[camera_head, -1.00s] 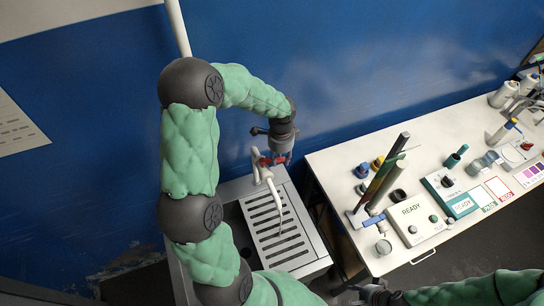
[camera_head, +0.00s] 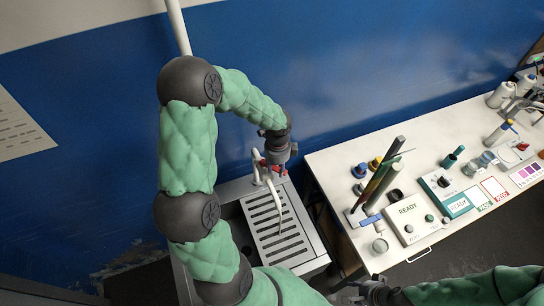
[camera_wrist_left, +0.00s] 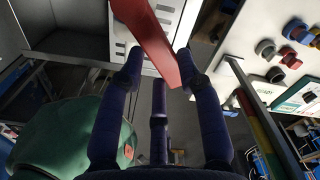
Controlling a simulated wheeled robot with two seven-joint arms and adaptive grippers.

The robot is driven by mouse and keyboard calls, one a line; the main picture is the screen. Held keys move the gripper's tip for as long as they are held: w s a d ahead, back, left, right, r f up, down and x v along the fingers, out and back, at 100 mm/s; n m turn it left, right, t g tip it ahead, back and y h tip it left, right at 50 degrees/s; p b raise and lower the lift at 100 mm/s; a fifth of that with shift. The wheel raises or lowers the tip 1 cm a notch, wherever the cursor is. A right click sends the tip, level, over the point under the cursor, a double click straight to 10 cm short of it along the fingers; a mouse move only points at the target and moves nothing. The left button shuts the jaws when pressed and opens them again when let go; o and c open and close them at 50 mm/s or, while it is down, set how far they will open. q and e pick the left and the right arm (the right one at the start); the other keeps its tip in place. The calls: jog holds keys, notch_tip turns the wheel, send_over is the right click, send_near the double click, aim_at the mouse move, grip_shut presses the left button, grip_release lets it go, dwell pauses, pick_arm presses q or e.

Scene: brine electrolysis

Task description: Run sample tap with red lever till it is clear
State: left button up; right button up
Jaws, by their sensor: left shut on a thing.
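The white sample tap (camera_head: 271,186) stands at the back of the sink, its thin spout reaching down over the slotted drainboard. Its red lever (camera_wrist_left: 156,42) shows large in the left wrist view, between the fingers; in the head view only small red bits show beside the gripper. My left gripper (camera_head: 274,166) is at the top of the tap; its blue fingers (camera_wrist_left: 160,72) are shut on the red lever. I cannot make out water or its clarity. My right gripper (camera_head: 372,293) is low in the head view, away from the tap; its jaw opening is unclear.
The slotted drainboard (camera_head: 297,250) lies below the tap. A white bench (camera_head: 331,170) on the right carries a READY instrument (camera_head: 412,219), tall tubes, caps and bottles. A blue wall is close behind the sink. A gap separates sink and bench.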

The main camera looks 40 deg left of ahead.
pick_arm(q)
jog(key=shift+s, duration=0.15)
jog(key=shift+m, duration=0.3)
jog(key=m+p, duration=0.1)
jog(key=s+m+p, duration=0.1)
jog(key=m, duration=0.1)
jog(key=shift+s, duration=0.3)
dwell(7.0)
